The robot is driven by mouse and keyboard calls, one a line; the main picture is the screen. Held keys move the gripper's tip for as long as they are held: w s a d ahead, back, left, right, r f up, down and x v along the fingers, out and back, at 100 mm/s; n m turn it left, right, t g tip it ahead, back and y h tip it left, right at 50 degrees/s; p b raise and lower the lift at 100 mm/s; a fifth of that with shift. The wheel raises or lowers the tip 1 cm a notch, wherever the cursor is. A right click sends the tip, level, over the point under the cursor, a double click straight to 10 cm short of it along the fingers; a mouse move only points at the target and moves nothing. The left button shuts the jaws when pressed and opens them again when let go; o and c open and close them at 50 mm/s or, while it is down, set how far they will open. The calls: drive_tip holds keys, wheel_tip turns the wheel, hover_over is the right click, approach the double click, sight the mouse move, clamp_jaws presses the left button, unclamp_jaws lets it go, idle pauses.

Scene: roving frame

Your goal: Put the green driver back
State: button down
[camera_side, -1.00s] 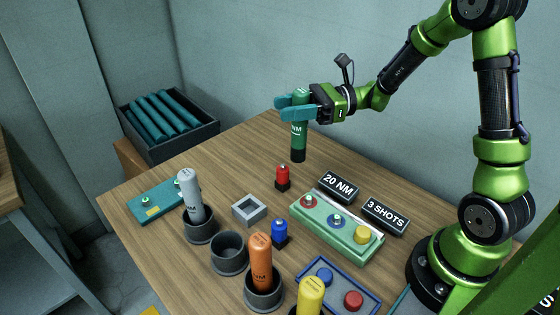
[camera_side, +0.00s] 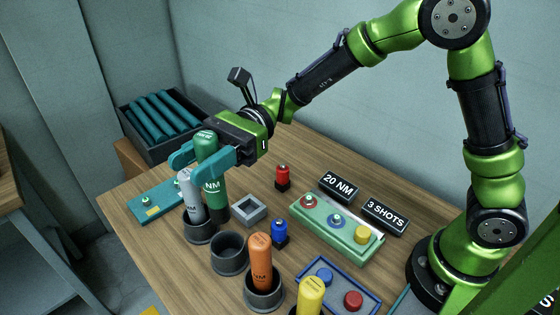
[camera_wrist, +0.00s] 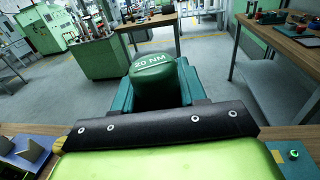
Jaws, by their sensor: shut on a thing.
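My gripper (camera_side: 205,158) is shut on the green driver (camera_side: 214,186), its teal fingers on either side of the upper body. The driver is upright, with its dark lower end behind and right of the grey driver (camera_side: 190,196). In the wrist view the green driver's top (camera_wrist: 155,72) reads 20 NM between the fingers. An empty dark cup holder (camera_side: 229,255) stands in front of it, between the grey driver's holder (camera_side: 200,228) and the orange driver's holder (camera_side: 264,292). I cannot tell whether the green driver touches the table.
The orange driver (camera_side: 260,258) and yellow driver (camera_side: 310,296) stand nearby. A grey square frame (camera_side: 248,209), a blue piece (camera_side: 279,232) and a red piece (camera_side: 282,175) lie right. A green fixture (camera_side: 335,224) and a blue-rimmed tray (camera_side: 338,290) are further right.

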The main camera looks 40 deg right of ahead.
sight(215, 216)
drive_tip(key=shift+f, duration=6.4)
drive_tip(key=c, duration=0.5)
unclamp_jaws()
drive_tip(key=shift+c, duration=0.2)
drive_tip(key=shift+d, duration=0.1)
drive_tip(key=w+d, duration=0.2)
drive_tip(key=d, duration=1.4)
drive_tip(key=shift+d, duration=0.3)
drive_tip(key=shift+w, duration=0.1)
